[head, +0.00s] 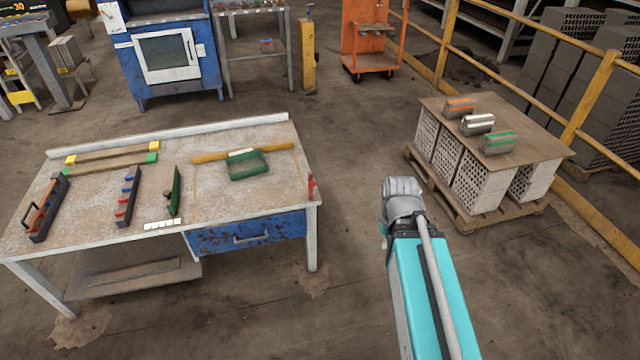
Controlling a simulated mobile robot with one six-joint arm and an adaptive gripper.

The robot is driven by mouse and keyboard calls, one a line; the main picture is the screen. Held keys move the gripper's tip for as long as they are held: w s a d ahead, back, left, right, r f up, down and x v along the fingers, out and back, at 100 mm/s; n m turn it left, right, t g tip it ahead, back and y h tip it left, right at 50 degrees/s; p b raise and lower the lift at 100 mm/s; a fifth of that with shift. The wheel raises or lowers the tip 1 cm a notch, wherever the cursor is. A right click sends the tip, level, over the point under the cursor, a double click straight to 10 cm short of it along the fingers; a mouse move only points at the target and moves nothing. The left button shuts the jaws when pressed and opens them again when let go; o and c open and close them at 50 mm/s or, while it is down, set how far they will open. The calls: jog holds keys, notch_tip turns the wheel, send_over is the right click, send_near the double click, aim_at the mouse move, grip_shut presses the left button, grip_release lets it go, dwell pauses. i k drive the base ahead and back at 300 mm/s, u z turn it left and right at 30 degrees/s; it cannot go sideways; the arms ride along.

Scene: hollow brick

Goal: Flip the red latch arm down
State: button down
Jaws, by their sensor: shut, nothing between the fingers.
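A small red upright piece (311,187), which looks like the red latch arm, stands at the right front corner of the worktable (235,216), near the end of the blue drawer (247,236). It is small in the picture, and its hinge and exact tilt cannot be made out. My own teal arm link, with a grey joint at its far end, rises at the lower right, apart from the table. My gripper and its fingers do not show in the head view.
The table holds a dark rail with blue and red pieces (127,197), a green upright plate (174,191), a green tray (248,166) and a handled dark holder (42,208). A brick pallet (480,180) stands right. Bare floor (345,130) lies between.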

aim_at(311, 183)
jog(key=z, duration=0.05)
jog(key=i, duration=1)
